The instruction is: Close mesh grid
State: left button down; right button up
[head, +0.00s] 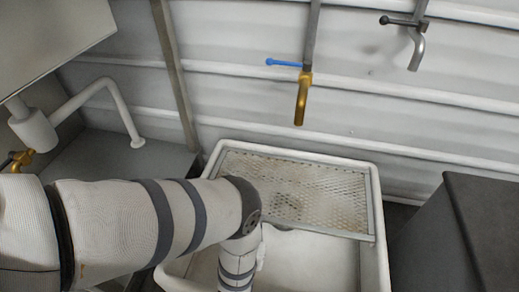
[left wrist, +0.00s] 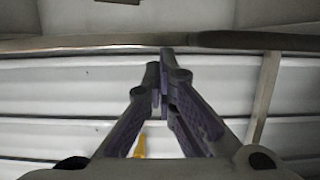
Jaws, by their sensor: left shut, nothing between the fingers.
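The mesh grid (head: 325,196), a perforated sheet in a metal frame, lies over the back part of the white hopper (head: 376,215). The front part of the basin shows uncovered. I cannot tell from this view exactly how the grid is tilted. My left arm comes in from the left and bends down at the hopper's front left, beside the grid in the picture. Its gripper is hidden in the head view. In the left wrist view my left gripper (left wrist: 161,75) is shut and empty, with the white wall behind it. My right gripper is not in view.
A brass tap (head: 301,97) with a blue lever hangs on its pipe above the grid. A grey tap (head: 416,48) is further right. A dark cabinet (head: 487,215) stands to the right. A white pipe (head: 97,92) and counter are at the left.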

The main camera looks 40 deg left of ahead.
pick_arm(q)
jog(key=shift+s+d+f+b, duration=0.1)
jog(key=shift+s+f+b, duration=0.1)
jog(key=shift+f, duration=0.25)
jog(key=shift+s+d+f+b, duration=0.1)
jog(key=shift+f+b, duration=0.05)
jog(key=shift+f, duration=0.35)
notch_tip(320, 180, up, 12)
jog(key=shift+w+a+f, duration=0.15)
jog(key=shift+w+f, duration=0.05)
jog(key=shift+w, duration=0.1)
